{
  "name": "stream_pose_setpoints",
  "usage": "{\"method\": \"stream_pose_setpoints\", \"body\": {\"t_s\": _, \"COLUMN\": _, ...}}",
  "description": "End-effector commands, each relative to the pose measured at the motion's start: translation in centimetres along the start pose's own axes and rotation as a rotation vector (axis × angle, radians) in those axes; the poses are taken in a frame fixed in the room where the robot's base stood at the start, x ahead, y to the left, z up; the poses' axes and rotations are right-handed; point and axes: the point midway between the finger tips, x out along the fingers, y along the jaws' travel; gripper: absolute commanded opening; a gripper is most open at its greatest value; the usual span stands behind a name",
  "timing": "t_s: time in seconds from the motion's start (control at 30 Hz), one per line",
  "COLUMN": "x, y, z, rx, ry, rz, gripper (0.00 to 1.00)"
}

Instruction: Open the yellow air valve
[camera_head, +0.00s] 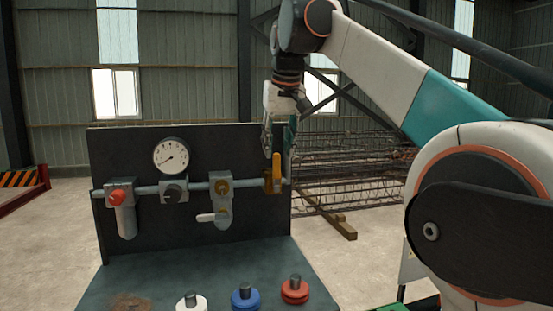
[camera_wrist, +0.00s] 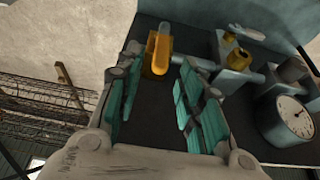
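The yellow air valve (camera_head: 274,175) sits at the right end of the horizontal pipe on the dark upright panel. Its yellow handle stands upright, across the pipe. In the wrist view the yellow valve (camera_wrist: 158,50) shows ahead, between the two fingertips. My gripper (camera_head: 278,148) hangs pointing down just above the valve handle. In the wrist view my gripper (camera_wrist: 161,64) has its two teal-padded fingers wide apart with nothing held. I cannot tell whether a finger touches the valve.
Along the pipe are a pressure gauge (camera_head: 171,155), a red-knobbed filter unit (camera_head: 121,205) and a grey unit with a brass fitting (camera_head: 221,195). White, blue (camera_head: 245,297) and red (camera_head: 295,291) discs sit on the bench. A rebar cage (camera_head: 350,170) stands behind, right.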

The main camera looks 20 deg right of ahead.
Motion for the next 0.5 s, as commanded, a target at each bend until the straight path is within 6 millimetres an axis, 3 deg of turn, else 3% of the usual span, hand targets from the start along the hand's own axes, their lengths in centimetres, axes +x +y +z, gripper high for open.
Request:
{"method": "stream_pose_setpoints", "body": {"t_s": 0.2, "x": 2.9, "y": 0.0, "z": 0.0, "rx": 0.0, "ry": 0.0, "rz": 0.0, "gripper": 0.35}}
{"method": "stream_pose_setpoints", "body": {"t_s": 0.5, "x": 4.5, "y": 0.0, "z": 0.0, "rx": 0.0, "ry": 0.0, "rz": 0.0, "gripper": 0.35}}
